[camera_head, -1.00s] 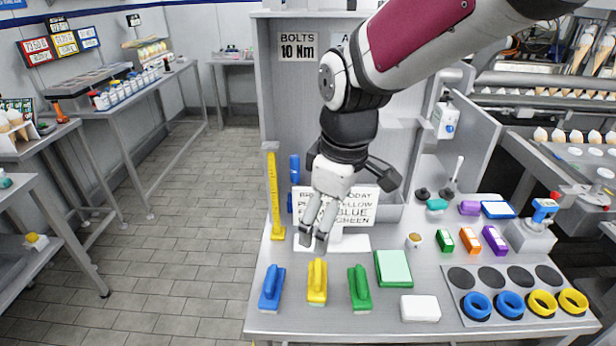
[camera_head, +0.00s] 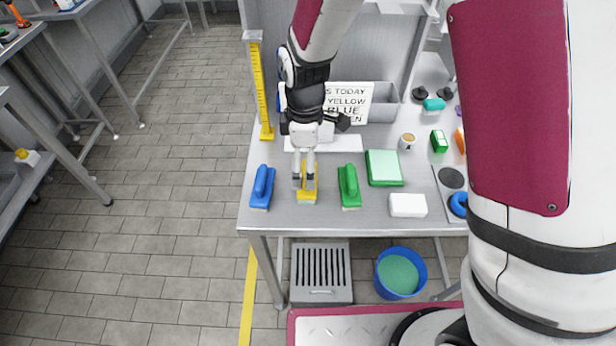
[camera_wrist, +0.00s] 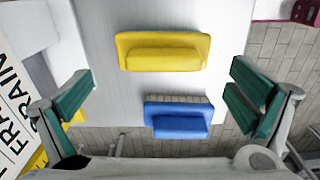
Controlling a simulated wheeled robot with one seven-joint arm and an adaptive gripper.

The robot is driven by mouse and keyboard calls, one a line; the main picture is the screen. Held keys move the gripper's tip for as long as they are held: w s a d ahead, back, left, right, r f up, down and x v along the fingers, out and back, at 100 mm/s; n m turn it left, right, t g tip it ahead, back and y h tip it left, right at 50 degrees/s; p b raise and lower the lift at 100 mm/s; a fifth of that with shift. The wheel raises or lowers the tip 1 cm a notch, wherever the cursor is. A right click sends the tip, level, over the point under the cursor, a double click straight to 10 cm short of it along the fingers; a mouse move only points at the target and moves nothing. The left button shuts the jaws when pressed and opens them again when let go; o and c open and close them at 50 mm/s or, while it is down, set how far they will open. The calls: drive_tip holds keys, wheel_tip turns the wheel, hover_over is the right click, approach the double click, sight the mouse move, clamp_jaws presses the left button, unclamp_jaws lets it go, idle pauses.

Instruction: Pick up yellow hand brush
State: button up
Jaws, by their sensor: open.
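The yellow hand brush (camera_head: 307,195) lies on the metal table between the blue hand brush (camera_head: 262,187) and the green hand brush (camera_head: 349,186). My gripper (camera_head: 304,180) is above the yellow brush in the head view and partly covers it. In the wrist view my gripper (camera_wrist: 162,94) is open and empty, its teal finger pads wide apart. There the yellow brush (camera_wrist: 163,52) lies above the line between the fingertips, and the blue brush (camera_wrist: 178,118) lies below it. Both look apart from the fingers. The exact height above the brush is hard to tell.
A sign (camera_head: 348,101) stands behind the brushes, with a yellow ruler post (camera_head: 261,90) at its left. A green pad (camera_head: 384,167) and a white block (camera_head: 407,205) lie to the right. A blue bucket (camera_head: 400,274) stands on the floor below the table edge.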

drive_tip(key=f, duration=0.3)
drive_tip(key=f+p, duration=0.1)
drive_tip(key=f, duration=0.1)
drive_tip(key=shift+s+d, duration=0.2)
drive_tip(key=shift+s, duration=0.1)
drive_tip(key=shift+f, duration=0.55)
drive_tip(key=shift+w, duration=0.1)
drive_tip(key=c, duration=1.1)
drive_tip(key=shift+r, duration=0.1)
drive_tip(key=shift+r, duration=0.75)
wheel_tip(320, 180, up, 2)
drive_tip(key=shift+r+b, duration=0.1)
drive_tip(key=shift+b, duration=0.25)
drive_tip(key=shift+s+d+r+p, duration=0.2)
drive_tip(key=shift+s+d, duration=0.55)
drive_tip(key=shift+s, duration=1.85)
drive_tip(key=shift+s+d+r+p, duration=0.2)
drive_tip(key=shift+s+d, duration=0.5)
drive_tip(key=shift+s, duration=1.85)
drive_tip(key=shift+s+d+r+p, duration=0.2)
drive_tip(key=shift+s+d, duration=0.55)
drive_tip(key=shift+s, duration=1.85)
